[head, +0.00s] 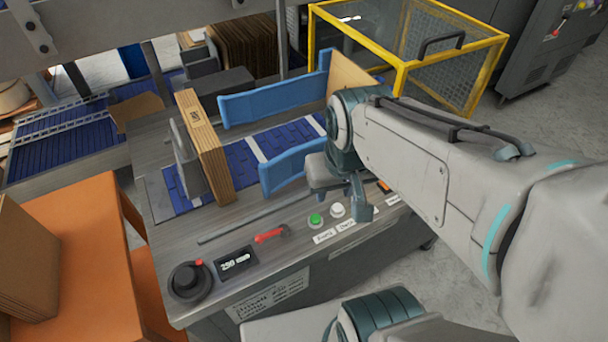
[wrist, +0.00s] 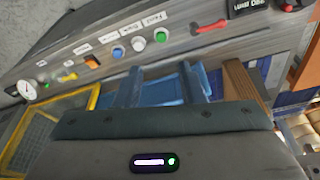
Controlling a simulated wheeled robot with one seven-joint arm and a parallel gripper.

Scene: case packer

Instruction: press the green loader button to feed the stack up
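The green button (head: 315,220) sits on the sloped front panel beside a white button (head: 337,210). In the wrist view the green button (wrist: 160,35) is beyond the fingertips, clear of them. A stack of flat brown cartons (head: 204,148) stands upright on the blue belt (head: 243,165), against a grey plate. My gripper (head: 360,207) hangs over the panel's edge of the machine, to the right of the green button in the head view. In the wrist view my gripper's two fingers (wrist: 160,75) are spread apart with nothing held between them.
A blue button (wrist: 117,52) and an orange switch (wrist: 92,62) adjoin the white button. Blue guides (head: 290,168) flank the belt. A yellow-framed cage (head: 402,75) stands behind.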

